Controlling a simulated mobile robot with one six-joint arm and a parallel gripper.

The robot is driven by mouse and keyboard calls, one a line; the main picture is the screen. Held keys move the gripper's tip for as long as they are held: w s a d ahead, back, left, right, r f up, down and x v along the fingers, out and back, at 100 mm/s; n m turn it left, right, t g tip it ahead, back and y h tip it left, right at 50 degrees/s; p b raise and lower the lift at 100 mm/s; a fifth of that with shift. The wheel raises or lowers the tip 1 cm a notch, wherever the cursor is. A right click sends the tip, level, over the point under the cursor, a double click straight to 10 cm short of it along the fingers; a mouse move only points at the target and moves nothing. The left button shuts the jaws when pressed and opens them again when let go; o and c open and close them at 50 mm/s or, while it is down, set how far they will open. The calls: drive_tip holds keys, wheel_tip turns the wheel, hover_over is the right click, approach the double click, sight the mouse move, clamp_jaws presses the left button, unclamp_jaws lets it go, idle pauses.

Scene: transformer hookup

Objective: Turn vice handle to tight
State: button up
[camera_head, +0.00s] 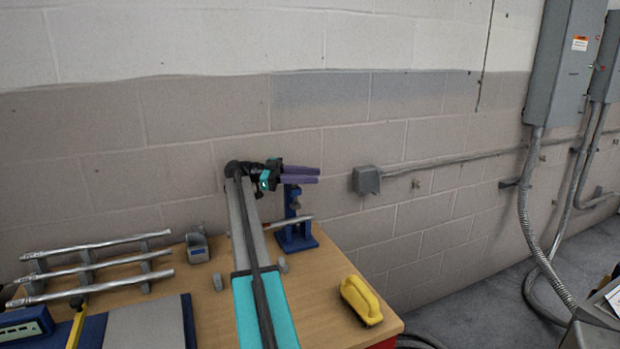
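A blue upright tool (296,238), which looks like the vice, stands on the wooden bench near its back edge. A thin metal rod (304,218) shows at its middle; I cannot tell whether it is the handle or a clamped pipe. My gripper (319,176) is over the vice's top, its two purple fingers pointing right. The fingers lie one above the other with at most a narrow gap. I cannot tell whether they touch the vice or are in front of it. My arm hides the bench left of the vice.
Several metal pipes (95,270) lie on a rack at the left. A grey-blue holder (197,246) stands between rack and arm. A yellow tool (361,299) lies at the bench's right edge. A block wall (330,215) with a conduit box (367,181) stands close behind.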

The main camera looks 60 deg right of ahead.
wheel_tip(320, 180, up, 2)
drive_tip(key=shift+r+b, duration=0.2)
drive_tip(key=shift+b, duration=0.1)
drive_tip(key=shift+a+r, duration=0.1)
drive_tip(key=shift+r, duration=0.25)
drive_tip(key=s+a+r+b, duration=0.1)
drive_tip(key=s+a+b, duration=0.8)
drive_tip(key=a+b, duration=0.4)
drive_tip(key=shift+r+b, duration=0.2)
drive_tip(key=shift+b, duration=0.35)
drive_tip(key=shift+w, duration=0.1)
idle(0.5)
